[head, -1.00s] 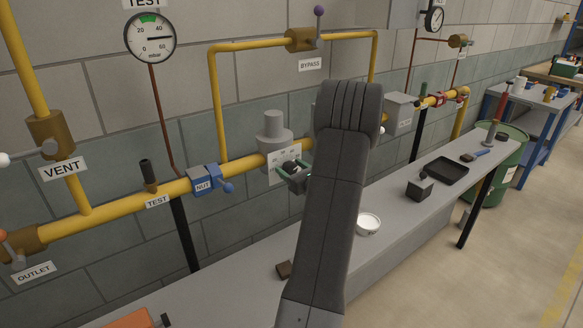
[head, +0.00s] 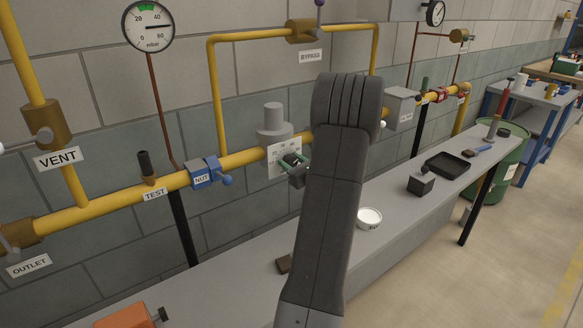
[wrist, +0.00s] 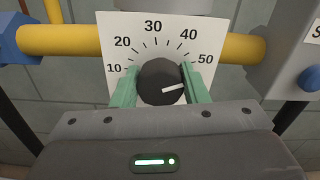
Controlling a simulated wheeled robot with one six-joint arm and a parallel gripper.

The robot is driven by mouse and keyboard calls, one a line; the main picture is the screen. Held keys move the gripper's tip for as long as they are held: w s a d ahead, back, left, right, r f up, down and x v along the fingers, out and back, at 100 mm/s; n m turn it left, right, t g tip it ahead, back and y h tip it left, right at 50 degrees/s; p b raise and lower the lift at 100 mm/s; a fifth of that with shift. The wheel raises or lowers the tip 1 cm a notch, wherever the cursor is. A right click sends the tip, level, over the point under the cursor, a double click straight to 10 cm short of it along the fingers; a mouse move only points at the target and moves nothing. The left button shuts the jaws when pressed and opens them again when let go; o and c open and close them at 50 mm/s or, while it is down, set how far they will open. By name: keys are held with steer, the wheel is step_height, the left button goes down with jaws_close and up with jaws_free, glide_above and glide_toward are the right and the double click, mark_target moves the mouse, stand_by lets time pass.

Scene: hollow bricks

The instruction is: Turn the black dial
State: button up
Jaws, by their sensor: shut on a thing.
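The black dial (wrist: 158,76) is in the middle of the wrist view, in front of a white scale plate (wrist: 112,34) marked 10 to 50. Its white pointer line points right and slightly up, below the 50. The green fingers of my gripper (wrist: 161,90) are shut on the dial, one on its left and one on its right. In the head view my gripper (head: 297,168) is at the scale plate (head: 278,156) under the grey regulator (head: 273,124). The dial is mostly hidden there by the gripper.
A yellow pipe (head: 110,205) runs along the wall, with a blue nut fitting (head: 202,173) left of the plate and a grey box (head: 402,108) to the right. A grey bench (head: 390,215) below holds a white bowl (head: 369,218), a dark block (head: 420,185) and a black tray (head: 447,166).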

steer(key=n+b, duration=0.1)
steer(key=b, duration=0.2)
steer(key=f+n+b, duration=0.1)
steer(key=n+b, duration=0.1)
steer(key=b, duration=0.1)
steer(key=n+b, duration=0.5)
steer(key=b, duration=0.5)
steer(key=shift+s+a+n, duration=0.1)
steer(key=shift+a+n, duration=0.05)
steer(key=shift+n, duration=0.15)
steer(key=n+b, duration=0.4)
steer(key=b, duration=0.4)
steer(key=shift+n, duration=0.4)
steer(key=shift+r+n+b, duration=0.2)
steer(key=shift+n+b, duration=0.6)
steer(key=shift+b, duration=0.2)
steer(key=shift+r, duration=0.1)
steer(key=o, duration=1)
steer(key=shift+c, duration=0.2)
